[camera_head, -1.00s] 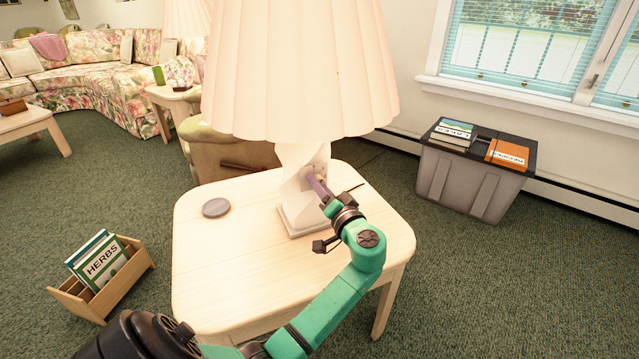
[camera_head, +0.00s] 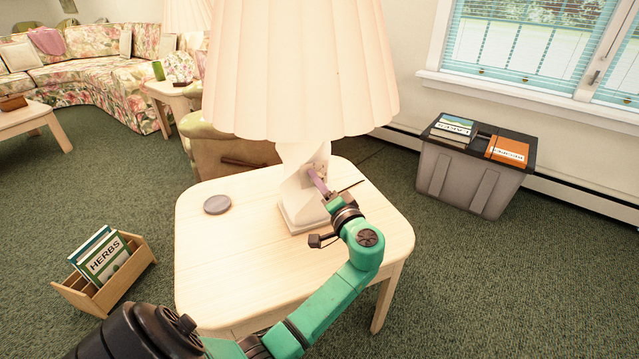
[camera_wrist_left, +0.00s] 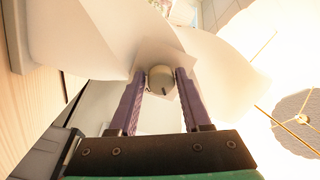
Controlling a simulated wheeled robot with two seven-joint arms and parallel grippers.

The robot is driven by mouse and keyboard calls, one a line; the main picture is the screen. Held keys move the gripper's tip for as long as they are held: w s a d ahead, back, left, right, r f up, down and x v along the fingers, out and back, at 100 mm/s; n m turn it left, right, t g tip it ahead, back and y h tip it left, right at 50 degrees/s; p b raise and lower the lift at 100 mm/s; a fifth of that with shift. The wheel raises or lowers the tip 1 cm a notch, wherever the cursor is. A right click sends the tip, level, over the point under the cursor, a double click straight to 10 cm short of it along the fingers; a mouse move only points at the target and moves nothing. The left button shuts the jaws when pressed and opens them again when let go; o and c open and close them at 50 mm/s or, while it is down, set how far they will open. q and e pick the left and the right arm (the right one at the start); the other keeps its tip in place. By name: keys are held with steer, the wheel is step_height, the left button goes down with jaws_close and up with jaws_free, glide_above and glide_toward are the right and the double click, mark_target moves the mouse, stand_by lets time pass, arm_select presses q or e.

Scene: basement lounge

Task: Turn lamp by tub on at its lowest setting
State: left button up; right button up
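The lamp by the tub has a twisted white base (camera_head: 296,203) and a wide pleated cream shade (camera_head: 300,75). It stands upright on a pale wooden table (camera_head: 235,265). The shade looks bright, but I cannot tell for sure whether the lamp is lit. My left gripper (camera_head: 314,178) reaches the upper base just below the shade. In the left wrist view, a small round pale knob (camera_wrist_left: 160,79) with a dark slot sits between the two purple fingertips of that gripper, which appear to touch its sides. My right gripper is not in view.
The grey tub (camera_head: 462,182) with books on its black lid stands right of the table. A grey disc (camera_head: 217,204) lies on the tabletop. A wooden book box (camera_head: 135,265) is on the carpet at left. An armchair (camera_head: 235,155) stands behind the table.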

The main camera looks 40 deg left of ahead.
arm_select(q)
steer(key=shift+o, duration=0.9)
steer(key=v, duration=1.4)
steer(key=shift+s+d, duration=0.15)
steer(key=shift+d, duration=0.15)
